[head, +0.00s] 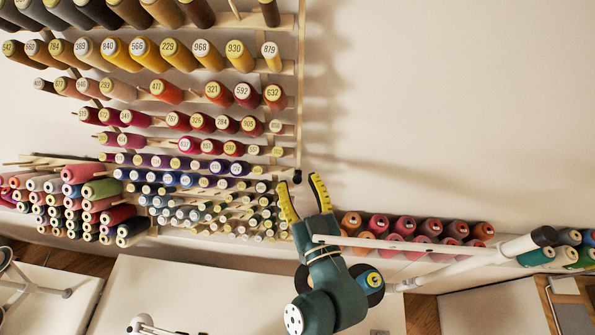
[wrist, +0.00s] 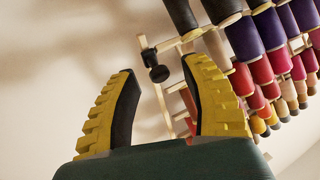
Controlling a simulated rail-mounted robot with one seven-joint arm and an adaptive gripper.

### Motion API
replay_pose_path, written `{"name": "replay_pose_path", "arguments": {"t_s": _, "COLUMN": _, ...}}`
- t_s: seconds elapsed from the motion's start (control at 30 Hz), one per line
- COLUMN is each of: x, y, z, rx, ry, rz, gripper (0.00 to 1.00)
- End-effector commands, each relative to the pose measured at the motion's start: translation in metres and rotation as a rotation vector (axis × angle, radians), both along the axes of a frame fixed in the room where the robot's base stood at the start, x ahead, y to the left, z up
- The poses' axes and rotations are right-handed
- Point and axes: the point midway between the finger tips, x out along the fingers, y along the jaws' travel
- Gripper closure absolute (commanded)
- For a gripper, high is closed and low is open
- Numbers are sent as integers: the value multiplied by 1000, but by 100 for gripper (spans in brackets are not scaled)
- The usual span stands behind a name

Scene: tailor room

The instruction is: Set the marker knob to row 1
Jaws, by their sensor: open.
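The marker knob seems to be the small black knob (head: 297,178) at the lower end of the thin upright bar along the thread rack's right side. In the wrist view a black knob (wrist: 159,74) with a stubby black piece behind it shows in the gap between my fingertips, small and apparently beyond them. My gripper (head: 300,183), with yellow ribbed pads, is open and empty below the bar. In the head view its tips lie on either side of the knob; I see no contact. I cannot read any row marks.
The wooden thread rack (head: 301,60) holds many rows of numbered spools left of the bar. A row of red and brown spools (head: 378,224) stands to the right, behind my arm. White tables (head: 150,280) lie below. The wall right of the bar is bare.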

Motion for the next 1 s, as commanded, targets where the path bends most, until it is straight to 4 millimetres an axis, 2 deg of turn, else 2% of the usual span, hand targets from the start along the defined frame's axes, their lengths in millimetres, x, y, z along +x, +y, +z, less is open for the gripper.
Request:
{"name": "replay_pose_path", "arguments": {"t_s": 0.13, "x": 14, "y": 4, "z": 0, "rx": -1, "ry": 1, "rz": 0, "gripper": 53}}
{"name": "replay_pose_path", "arguments": {"t_s": 0.4, "x": 16, "y": 5, "z": -1, "rx": -1, "ry": 1, "rz": -1, "gripper": 53}}
{"name": "replay_pose_path", "arguments": {"t_s": 0.47, "x": 16, "y": 4, "z": -1, "rx": -1, "ry": 1, "rz": -1, "gripper": 62}}
{"name": "replay_pose_path", "arguments": {"t_s": 0.67, "x": 16, "y": 4, "z": -1, "rx": 0, "ry": 1, "rz": -1, "gripper": 100}}
{"name": "replay_pose_path", "arguments": {"t_s": 1.0, "x": 16, "y": 5, "z": -1, "rx": 2, "ry": 2, "rz": 1, "gripper": 100}}
